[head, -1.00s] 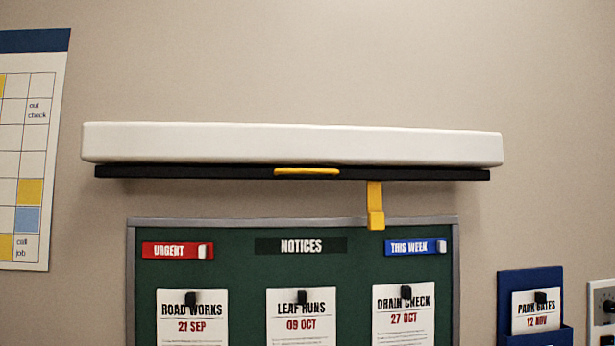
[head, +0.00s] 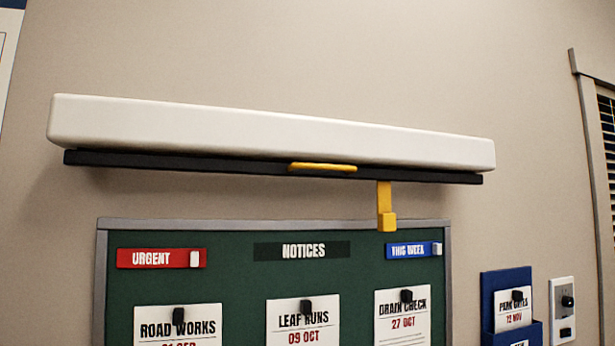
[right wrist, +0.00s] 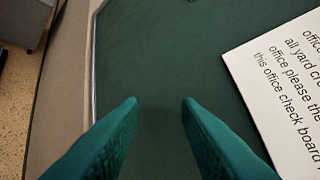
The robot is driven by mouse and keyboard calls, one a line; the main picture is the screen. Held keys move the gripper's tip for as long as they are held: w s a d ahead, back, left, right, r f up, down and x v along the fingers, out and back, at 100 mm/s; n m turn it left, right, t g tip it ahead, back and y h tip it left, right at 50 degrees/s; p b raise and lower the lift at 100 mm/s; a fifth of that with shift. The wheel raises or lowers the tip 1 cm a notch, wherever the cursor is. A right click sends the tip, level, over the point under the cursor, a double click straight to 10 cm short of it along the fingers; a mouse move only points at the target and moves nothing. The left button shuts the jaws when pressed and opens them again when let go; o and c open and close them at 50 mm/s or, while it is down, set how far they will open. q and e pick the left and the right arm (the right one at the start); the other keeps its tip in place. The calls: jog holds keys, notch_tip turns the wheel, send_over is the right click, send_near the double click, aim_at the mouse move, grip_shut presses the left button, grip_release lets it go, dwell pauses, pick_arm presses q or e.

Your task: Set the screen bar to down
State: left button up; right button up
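The black screen bar (head: 220,165) runs along the underside of the long white screen housing (head: 270,130) on the wall, close up against it. A yellow grip (head: 323,167) sits at the bar's middle. A yellow hook-like tab (head: 386,208) hangs below the bar, right of the grip, over the top edge of the notice board. My right gripper (right wrist: 160,103) shows in the right wrist view, its two green fingers apart and empty in front of a green board surface. Neither gripper shows in the head view, so my left gripper is out of sight.
The green notice board (head: 225,275) below the housing bears notes, a red URGENT label (head: 150,258) and a blue THIS WEEK label (head: 408,250). A blue wall pocket (head: 490,300) and a switch plate (head: 562,310) are at right.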

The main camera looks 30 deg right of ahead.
jog(key=s+d+r+n+t+y, duration=0.2)
jog(key=r+n, duration=0.1)
jog(key=r, duration=0.9)
jog(key=s+d+r+n+t+y, duration=0.1)
jog(key=s+d+r+n+t, duration=0.2)
jog(key=r, duration=1)
jog(key=n+y, duration=0.5)
jog(key=n, duration=0.3)
send_near(331, 169)
jog(key=shift+t, duration=0.3)
jog(key=p+x, duration=0.7)
jog(key=x, duration=0.1)
jog(key=shift+a, duration=0.15)
jog(key=shift+w+a+p, duration=0.3)
jog(key=shift+w+p, duration=0.1)
jog(key=shift+w, duration=0.05)
jog(key=shift+c, duration=0.5)
grip_shut()
